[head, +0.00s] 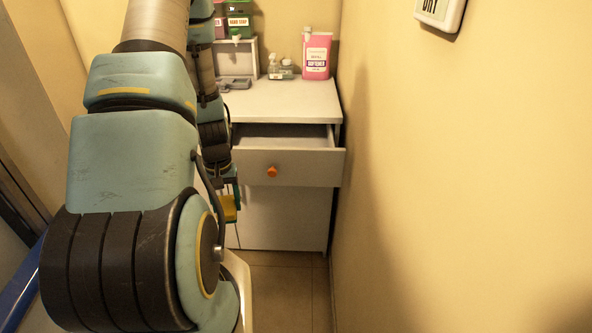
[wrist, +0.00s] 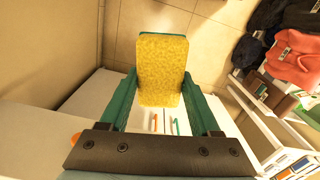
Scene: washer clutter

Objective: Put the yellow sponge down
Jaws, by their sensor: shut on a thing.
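The yellow sponge (wrist: 160,72) is held in my gripper (wrist: 158,95), between its two green fingers, in the wrist view. A thin green layer shows along its far edge. In the head view the sponge (head: 229,208) is a small yellow patch below my arm, in front of the white cabinet (head: 290,222), and my arm hides part of it. My gripper (head: 228,192) is shut on it there. The cabinet's top drawer (head: 300,167) is pulled partly open, with an orange knob.
A pink softener bottle (head: 317,56) and small bottles (head: 280,68) stand at the back of the cabinet top (head: 285,100), whose front part is clear. A yellow wall (head: 450,180) rises close on the right. Dark and red cloth (wrist: 295,55) shows in the wrist view.

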